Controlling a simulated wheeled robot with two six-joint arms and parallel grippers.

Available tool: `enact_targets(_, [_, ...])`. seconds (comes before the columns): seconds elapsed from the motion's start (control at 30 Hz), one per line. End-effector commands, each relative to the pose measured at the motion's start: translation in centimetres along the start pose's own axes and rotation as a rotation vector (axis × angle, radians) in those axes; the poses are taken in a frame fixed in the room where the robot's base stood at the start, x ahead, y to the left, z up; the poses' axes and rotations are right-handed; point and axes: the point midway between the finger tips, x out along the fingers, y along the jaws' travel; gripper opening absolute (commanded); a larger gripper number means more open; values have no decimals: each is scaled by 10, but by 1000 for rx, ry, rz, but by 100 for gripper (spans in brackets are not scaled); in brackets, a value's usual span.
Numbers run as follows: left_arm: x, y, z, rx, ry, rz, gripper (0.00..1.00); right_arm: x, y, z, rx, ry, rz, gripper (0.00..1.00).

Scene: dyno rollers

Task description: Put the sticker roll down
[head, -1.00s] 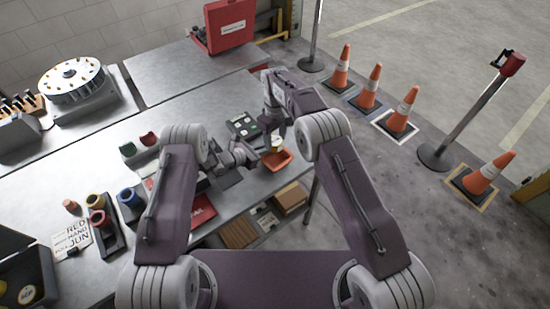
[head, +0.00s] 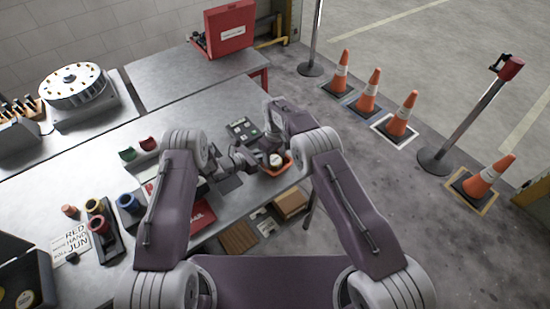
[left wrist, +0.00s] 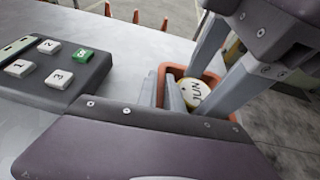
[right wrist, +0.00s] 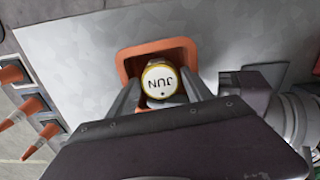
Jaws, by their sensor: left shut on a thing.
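The sticker roll (right wrist: 160,80), with a white face reading JUN and a yellow rim, sits in the orange tray (right wrist: 128,64) at the front edge of the bench. It also shows in the head view (head: 276,160) and the left wrist view (left wrist: 194,95). My right gripper (right wrist: 160,88) is over the tray, its fingers open on either side of the roll. Whether a finger still touches the roll is hard to see. My left gripper (left wrist: 170,92) is shut at the tray's near wall; its fingertips are partly hidden, and the tray appears to be what it holds.
A dark keypad with numbered keys (left wrist: 55,66) stands close beside the tray. Several coloured rolls (head: 100,222) and a printed card (head: 72,242) are at the left. A red box (head: 230,27) is at the back. Orange cones (head: 400,115) stand on the floor beyond the bench.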

Motion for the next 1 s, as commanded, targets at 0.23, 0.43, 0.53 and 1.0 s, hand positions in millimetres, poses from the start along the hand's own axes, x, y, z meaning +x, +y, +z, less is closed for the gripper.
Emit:
enact_targets(0.23, [0,0,-1,0,3,0,0,-24,0,-1,-1,4,1,72])
enact_targets(0.43, [0,0,-2,0,3,-1,0,-76,0,-2,-1,5,1,72])
enact_targets(0.53, [0,0,-1,0,3,-1,0,-97,0,-1,-1,3,0,72])
enact_targets(1.0, [0,0,-1,0,3,0,0,-121,0,0,-1,-1,-1,72])
